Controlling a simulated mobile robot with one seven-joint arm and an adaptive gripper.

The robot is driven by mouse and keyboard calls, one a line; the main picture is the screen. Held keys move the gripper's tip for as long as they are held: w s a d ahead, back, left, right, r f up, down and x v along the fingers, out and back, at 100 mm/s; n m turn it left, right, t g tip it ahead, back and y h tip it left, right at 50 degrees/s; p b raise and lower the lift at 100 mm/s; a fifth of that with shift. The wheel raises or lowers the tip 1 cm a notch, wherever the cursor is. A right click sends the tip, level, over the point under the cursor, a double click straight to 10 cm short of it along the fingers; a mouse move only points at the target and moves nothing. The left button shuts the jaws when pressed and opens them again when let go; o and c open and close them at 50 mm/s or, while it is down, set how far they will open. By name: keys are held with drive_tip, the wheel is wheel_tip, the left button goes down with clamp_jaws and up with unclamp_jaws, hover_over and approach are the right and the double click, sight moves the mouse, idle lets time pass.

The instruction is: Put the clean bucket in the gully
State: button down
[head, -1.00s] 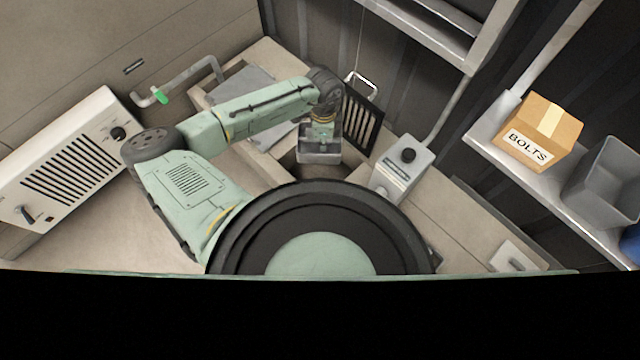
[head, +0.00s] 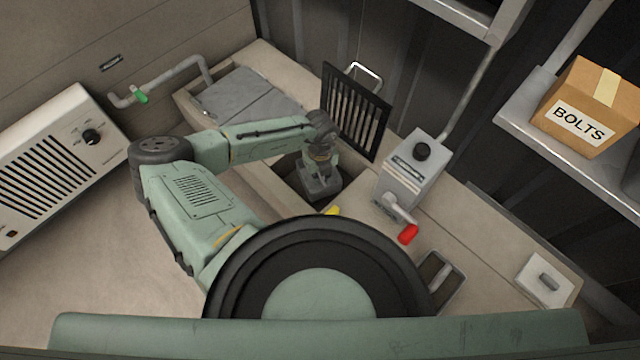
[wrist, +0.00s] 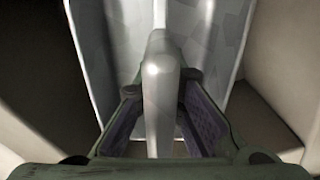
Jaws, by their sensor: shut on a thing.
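My gripper (head: 321,166) is at the end of my reaching arm, low over the gully (head: 292,184), a dark rectangular opening in the beige floor. In the wrist view, its fingers (wrist: 160,100) are closed around the pale grey bar handle of a bucket (wrist: 113,45). The bucket is grey, and it also shows in the head view (head: 321,188), below my gripper and within the gully opening. My gripper hides part of it. I cannot tell if it touches the gully bottom.
A dark slatted grate (head: 352,112) stands upright behind the gully. A grey control box (head: 411,170) with a red-ended lever (head: 408,234) stands to the right. A bolts box (head: 588,108) sits on a shelf. A grey hatch (head: 250,100) lies left of the gully.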

drive_tip(key=shift+f+b, duration=0.5)
drive_tip(key=shift+f, duration=1.45)
drive_tip(key=shift+f, duration=0.15)
drive_tip(key=c, duration=1.7)
unclamp_jaws()
wheel_tip(320, 180, up, 12)
drive_tip(key=p, duration=0.3)
